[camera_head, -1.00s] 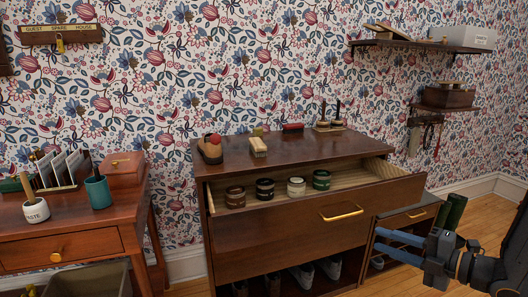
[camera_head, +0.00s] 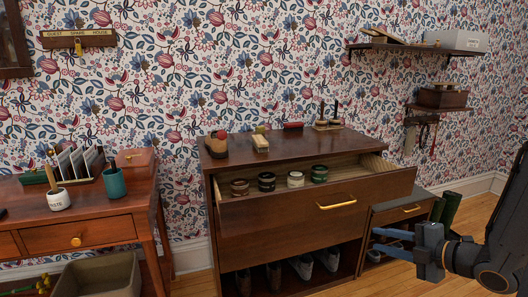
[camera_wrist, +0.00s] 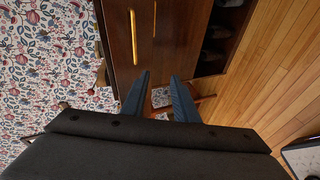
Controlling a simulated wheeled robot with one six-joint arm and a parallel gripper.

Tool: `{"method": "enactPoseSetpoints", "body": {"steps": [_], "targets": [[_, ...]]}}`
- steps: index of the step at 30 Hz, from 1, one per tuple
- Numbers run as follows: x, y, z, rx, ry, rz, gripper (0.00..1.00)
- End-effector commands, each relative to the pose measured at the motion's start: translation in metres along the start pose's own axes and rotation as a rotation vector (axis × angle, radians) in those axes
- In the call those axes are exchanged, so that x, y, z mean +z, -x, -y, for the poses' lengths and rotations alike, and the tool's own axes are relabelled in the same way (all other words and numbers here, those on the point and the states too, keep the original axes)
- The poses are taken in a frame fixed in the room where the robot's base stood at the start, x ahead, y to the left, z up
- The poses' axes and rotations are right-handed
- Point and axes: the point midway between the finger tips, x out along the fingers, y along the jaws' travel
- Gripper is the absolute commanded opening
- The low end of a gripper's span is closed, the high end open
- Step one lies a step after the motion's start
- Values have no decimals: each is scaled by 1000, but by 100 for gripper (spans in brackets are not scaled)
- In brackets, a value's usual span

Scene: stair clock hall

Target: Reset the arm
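My gripper (camera_head: 392,243) is at the lower right of the head view, in front of the small cabinet beside the chest. Its two blue fingers point left, are spread apart and hold nothing. In the wrist view the fingers (camera_wrist: 162,97) also stand apart with empty space between them. The wooden chest of drawers (camera_head: 290,228) stands left of my gripper. Its top drawer (camera_head: 315,207) is pulled open, with several small round tins inside, one of them green-lidded (camera_head: 319,173).
A desk (camera_head: 95,233) with a paste pot (camera_head: 58,199) and green cup (camera_head: 114,183) stands at left. Brushes sit on the chest top. Shoes (camera_head: 303,266) rest below. Green boots (camera_head: 447,208) stand behind my arm. Wall shelves (camera_head: 420,47) hang at upper right.

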Motion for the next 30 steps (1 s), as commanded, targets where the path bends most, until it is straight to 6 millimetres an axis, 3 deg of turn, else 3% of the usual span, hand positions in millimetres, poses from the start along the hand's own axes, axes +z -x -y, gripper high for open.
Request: {"method": "enactPoseSetpoints", "body": {"steps": [10,16,20,27,30], "targets": [[18,-12,-11,-208,-302,312,27],[-2,9,-16,-319,-687,631,27],[-42,34,-11,-367,-979,831,27],[-154,83,2,-469,-1485,1131,27],[-191,96,6,-509,-1614,1207,27]]}}
